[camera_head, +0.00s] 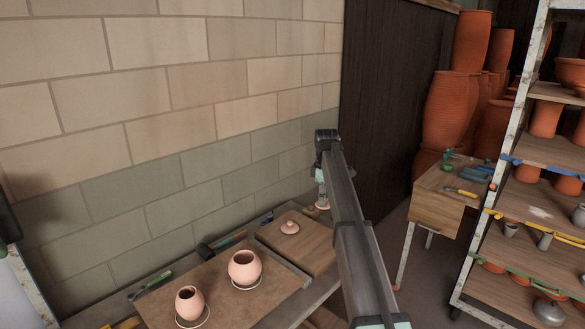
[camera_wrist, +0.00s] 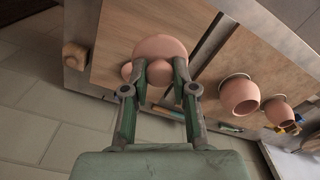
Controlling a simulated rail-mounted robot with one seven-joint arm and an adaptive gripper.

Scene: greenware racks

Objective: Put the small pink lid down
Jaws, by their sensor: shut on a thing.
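My gripper (camera_head: 321,196) hangs at the end of my arm, over the back right corner of a wooden board (camera_head: 310,250). In the wrist view my gripper (camera_wrist: 158,84) is shut on a round pink lid (camera_wrist: 160,47), with its knob between the fingertips. In the head view only a small part of this lid (camera_head: 323,206) shows below the fingers. A second pink lid (camera_head: 289,227) with a knob rests on the board, left of my gripper. Whether the held lid touches the board is unclear.
Two pink pots, a larger one (camera_head: 244,268) and a smaller one (camera_head: 189,304), stand on a left board (camera_head: 215,285). Tools (camera_head: 152,285) lie along the wall (camera_head: 200,150). A wooden block (camera_wrist: 76,55) is near the table edge. A pottery rack (camera_head: 478,250) stands right.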

